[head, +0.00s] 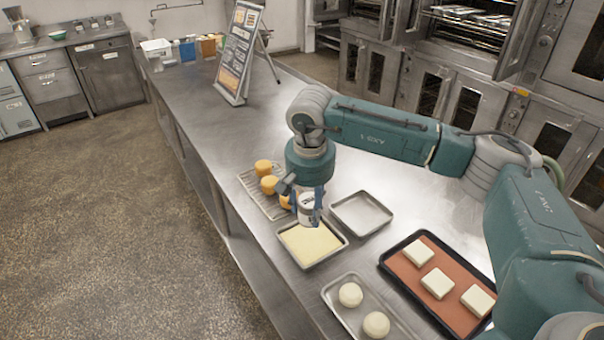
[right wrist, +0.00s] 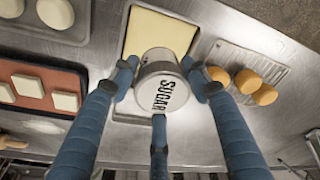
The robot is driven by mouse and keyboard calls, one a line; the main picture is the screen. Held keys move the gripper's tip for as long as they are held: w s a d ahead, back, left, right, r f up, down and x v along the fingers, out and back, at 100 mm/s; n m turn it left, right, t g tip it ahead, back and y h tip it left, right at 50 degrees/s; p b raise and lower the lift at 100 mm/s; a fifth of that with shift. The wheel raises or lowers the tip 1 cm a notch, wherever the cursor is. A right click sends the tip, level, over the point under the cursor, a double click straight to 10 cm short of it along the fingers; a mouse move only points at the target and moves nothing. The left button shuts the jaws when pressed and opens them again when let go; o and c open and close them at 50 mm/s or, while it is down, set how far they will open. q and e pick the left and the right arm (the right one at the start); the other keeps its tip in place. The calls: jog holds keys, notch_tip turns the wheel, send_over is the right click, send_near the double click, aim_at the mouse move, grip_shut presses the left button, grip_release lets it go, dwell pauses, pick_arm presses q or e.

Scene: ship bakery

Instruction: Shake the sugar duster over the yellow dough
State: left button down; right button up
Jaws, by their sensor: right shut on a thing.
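The sugar duster (head: 307,208) is a metal can with a white label; in the right wrist view the duster (right wrist: 160,85) reads SUGAR. My right gripper (head: 304,200) is shut on it, with its fingers around the can. It holds the duster above the far edge of the tray of yellow dough. The yellow dough (head: 308,244) lies flat in a metal tray on the steel counter; the dough (right wrist: 160,32) also shows beyond the duster in the right wrist view. The duster hides part of the tray. My left gripper is not in view.
A rack with several orange-brown rolls (head: 264,167) stands left of the duster. An empty tray (head: 361,214) is to its right. A tray with two dough balls (head: 350,295) and a dark tray with white squares (head: 418,252) are nearer. A menu board (head: 240,50) stands farther back.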

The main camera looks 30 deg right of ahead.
jog(key=shift+w+d, duration=0.35)
jog(key=shift+w+d+f, duration=0.1)
jog(key=shift+w+f, duration=0.05)
jog(key=shift+f, duration=0.05)
jog(key=shift+s+f+b, duration=0.2)
jog(key=shift+f+b, duration=0.2)
jog(key=shift+f, duration=0.15)
jog(key=shift+s+f, duration=0.1)
jog(key=shift+f, duration=0.25)
jog(key=shift+f+b, duration=0.4)
jog(key=shift+f, duration=0.5)
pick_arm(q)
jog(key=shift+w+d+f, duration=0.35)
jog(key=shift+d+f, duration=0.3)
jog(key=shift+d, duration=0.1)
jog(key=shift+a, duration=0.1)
pick_arm(e)
jog(key=shift+a, duration=0.2)
